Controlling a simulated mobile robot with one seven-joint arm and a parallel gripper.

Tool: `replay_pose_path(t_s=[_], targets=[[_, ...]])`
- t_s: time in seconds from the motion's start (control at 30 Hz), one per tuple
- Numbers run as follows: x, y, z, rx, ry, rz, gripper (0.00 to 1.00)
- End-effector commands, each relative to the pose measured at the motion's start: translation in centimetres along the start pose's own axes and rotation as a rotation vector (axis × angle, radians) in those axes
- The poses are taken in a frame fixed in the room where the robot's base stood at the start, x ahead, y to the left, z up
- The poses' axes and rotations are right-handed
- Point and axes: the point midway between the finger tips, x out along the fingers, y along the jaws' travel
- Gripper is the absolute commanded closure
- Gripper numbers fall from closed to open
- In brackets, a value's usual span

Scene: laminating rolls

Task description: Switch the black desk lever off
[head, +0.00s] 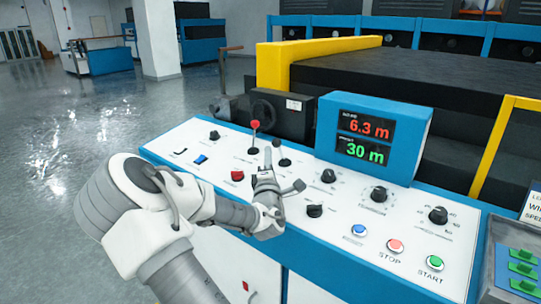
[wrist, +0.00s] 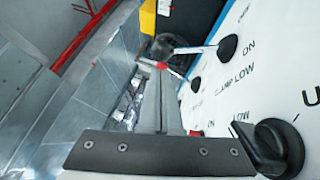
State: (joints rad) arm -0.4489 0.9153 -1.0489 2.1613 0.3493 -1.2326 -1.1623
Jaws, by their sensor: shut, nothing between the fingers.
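The black desk lever (head: 285,161) stands on the white panel just right of my gripper in the head view; its dark ball top is beside the fingertips. In the wrist view its black base (wrist: 228,47) shows at upper right, with a pale rod running left to a dark round knob near the fingertips. My gripper (head: 268,155) is shut and empty, close to this lever. In the wrist view the closed fingers (wrist: 160,78) point up the picture. I cannot tell whether they touch the knob.
A red-knobbed lever (head: 255,126) stands just left of the black one. A red switch (head: 237,176), blue switch (head: 200,159), rotary knobs (head: 379,194), and stop (head: 395,246) and start (head: 435,262) buttons share the panel. The display box (head: 408,150) rises behind.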

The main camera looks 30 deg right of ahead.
Motion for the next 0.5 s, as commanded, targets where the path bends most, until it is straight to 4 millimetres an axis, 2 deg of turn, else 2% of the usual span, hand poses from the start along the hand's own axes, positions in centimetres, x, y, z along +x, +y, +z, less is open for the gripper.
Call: replay_pose_path(t_s=[0.1, 0.5], targets=[[0.48, 0.00, 0.56, 0.000, -0.001, 0.000, 1.00], [0.61, 0.07, 0.65, 0.002, 0.000, -0.001, 1.00]])
